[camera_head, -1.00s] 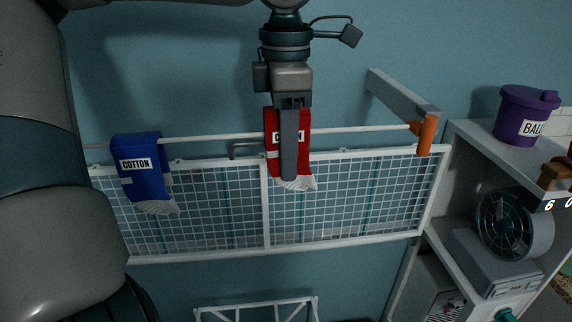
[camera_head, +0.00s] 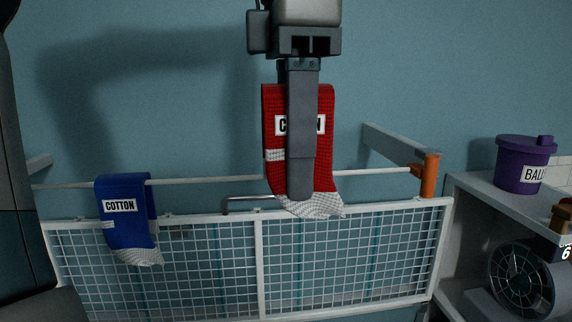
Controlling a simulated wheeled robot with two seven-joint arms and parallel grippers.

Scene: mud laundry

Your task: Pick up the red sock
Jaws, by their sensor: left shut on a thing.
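The red sock (camera_head: 272,135) has a white label, a white band and a whitish toe. It hangs upright in my left gripper (camera_head: 301,180), in the middle of the head view. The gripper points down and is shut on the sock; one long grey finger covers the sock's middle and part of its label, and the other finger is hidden. The sock is in front of the white rod (camera_head: 380,174), its toe level with the top edge of the rack. I cannot tell whether it touches the rod. My right gripper is not in view.
A blue sock (camera_head: 125,225) labelled COTTON hangs over the rod at the left. A white wire rack (camera_head: 345,262) spans below. An orange end piece (camera_head: 429,177) is at the right. A purple bucket (camera_head: 516,165) stands on a shelf, with a round fan-like thing (camera_head: 522,280) below.

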